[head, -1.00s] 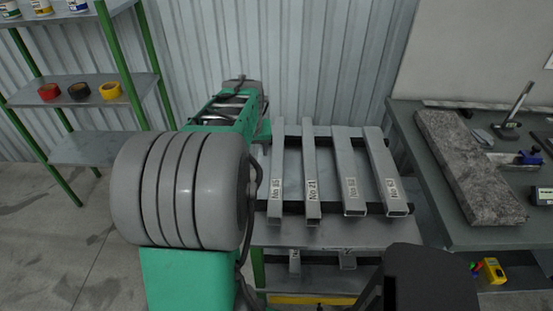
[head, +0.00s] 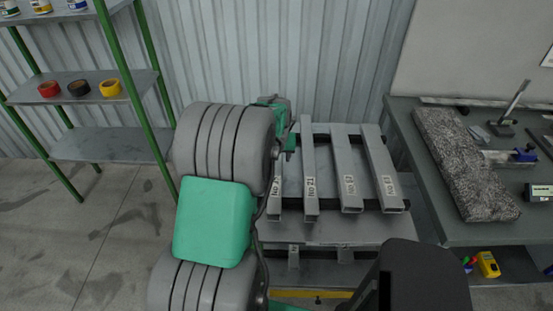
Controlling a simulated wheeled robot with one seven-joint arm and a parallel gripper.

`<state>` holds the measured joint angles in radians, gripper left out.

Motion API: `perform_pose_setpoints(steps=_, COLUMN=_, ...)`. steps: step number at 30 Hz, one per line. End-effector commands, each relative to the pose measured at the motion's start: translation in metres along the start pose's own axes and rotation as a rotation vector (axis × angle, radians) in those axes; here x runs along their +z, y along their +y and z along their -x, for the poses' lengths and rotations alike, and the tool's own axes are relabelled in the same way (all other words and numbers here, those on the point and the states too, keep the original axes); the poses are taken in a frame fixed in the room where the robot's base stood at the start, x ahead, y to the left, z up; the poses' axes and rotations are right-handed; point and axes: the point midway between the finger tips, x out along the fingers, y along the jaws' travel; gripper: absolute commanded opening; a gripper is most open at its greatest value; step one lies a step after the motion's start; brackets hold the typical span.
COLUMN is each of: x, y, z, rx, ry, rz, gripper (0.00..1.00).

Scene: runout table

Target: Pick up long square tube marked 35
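Several grey square tubes lie side by side across two dark bars on the runout table (head: 330,233). The leftmost tube (head: 276,207) is mostly hidden behind my arm; only its near end shows, with a label starting "No" whose number I cannot read now. Its label looked like 35 earlier, but is too small to be sure. The second tube (head: 310,170) reads No 21. The third tube (head: 347,170) and fourth tube (head: 381,168) have labels too blurred to read surely. My gripper (head: 289,143) is near the leftmost tube's far part; its fingers are not clear, and contact cannot be told.
A grey bench (head: 450,225) with a stone slab (head: 464,165) and tools stands close on the right. A green-framed shelf (head: 95,143) with tape rolls is at left. More tube ends (head: 293,257) show under the tabletop. A corrugated wall stands behind.

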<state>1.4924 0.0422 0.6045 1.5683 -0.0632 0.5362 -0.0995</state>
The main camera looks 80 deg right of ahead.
Motion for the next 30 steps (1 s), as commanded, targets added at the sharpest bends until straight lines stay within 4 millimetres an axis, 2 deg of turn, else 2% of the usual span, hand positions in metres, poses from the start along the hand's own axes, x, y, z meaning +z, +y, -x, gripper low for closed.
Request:
perform_pose_setpoints(steps=2, x=0.0000, y=-0.0001, z=0.0001, rx=0.000, ry=0.000, rz=0.000, gripper=0.48)
perform_pose_setpoints(steps=19, x=0.0001, y=-0.0001, z=0.0003, rx=0.000, ry=0.000, rz=0.000, gripper=0.01)
perform_pose_setpoints(steps=30, x=0.0001, y=-0.0001, z=0.0004, rx=0.000, ry=0.000, rz=0.000, gripper=0.00)
